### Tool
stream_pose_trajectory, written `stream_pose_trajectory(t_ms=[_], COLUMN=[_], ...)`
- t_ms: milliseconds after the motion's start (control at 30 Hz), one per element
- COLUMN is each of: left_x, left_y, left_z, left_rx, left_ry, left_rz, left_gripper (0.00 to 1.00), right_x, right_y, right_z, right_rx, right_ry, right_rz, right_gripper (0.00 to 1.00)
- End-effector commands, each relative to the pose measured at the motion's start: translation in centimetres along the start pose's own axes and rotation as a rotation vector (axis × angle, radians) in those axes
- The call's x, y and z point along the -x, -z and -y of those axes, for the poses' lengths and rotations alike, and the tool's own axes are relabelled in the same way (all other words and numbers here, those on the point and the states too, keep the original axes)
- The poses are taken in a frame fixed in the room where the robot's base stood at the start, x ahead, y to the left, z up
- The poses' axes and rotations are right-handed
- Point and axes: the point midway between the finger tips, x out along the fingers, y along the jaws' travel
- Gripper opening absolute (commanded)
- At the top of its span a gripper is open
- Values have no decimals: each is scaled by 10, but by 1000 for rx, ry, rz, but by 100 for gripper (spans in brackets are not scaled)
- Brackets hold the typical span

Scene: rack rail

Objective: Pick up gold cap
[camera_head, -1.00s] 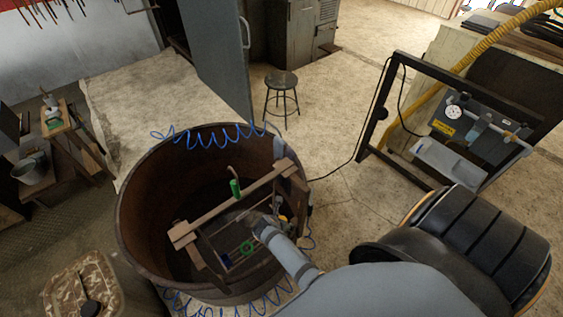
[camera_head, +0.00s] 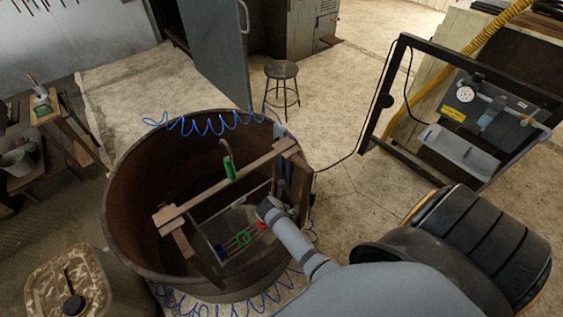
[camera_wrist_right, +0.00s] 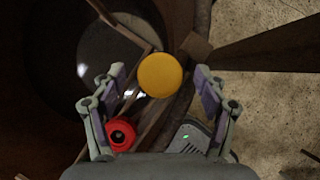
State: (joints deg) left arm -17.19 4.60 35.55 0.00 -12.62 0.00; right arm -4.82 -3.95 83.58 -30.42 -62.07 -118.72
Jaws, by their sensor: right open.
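The gold cap (camera_wrist_right: 160,74) is a round yellow disc in the right wrist view, seen from above. My right gripper (camera_wrist_right: 159,88) is open, with one finger on each side of the cap's place in the picture. Whether the fingers are level with the cap or above it I cannot tell. In the head view my right gripper (camera_head: 267,208) is over the right side of the wooden frame in the big tub, and I cannot make out the cap there. My left gripper is not in view.
A red ring-like part (camera_wrist_right: 121,135) lies near the left finger, and a grey box (camera_wrist_right: 190,138) near the right one.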

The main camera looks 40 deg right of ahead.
Motion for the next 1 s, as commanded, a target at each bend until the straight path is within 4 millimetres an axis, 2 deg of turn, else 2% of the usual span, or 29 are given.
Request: stream_pose_trajectory(t_ms=[67,467,733,1000], left_x=[1,1,2,8], left_y=[0,0,0,1], left_z=[0,0,0,0], left_rx=[0,0,0,0], left_ry=[0,0,0,0], left_rz=[0,0,0,0], left_gripper=[0,0,0,0], right_x=[1,1,6,57], right_y=[0,0,-3,-32], right_z=[0,0,0,-1], right_rx=[0,0,-1,-4], right_ry=[0,0,-1,-2], right_rz=[0,-1,0,2], right_gripper=[73,19,19,19])
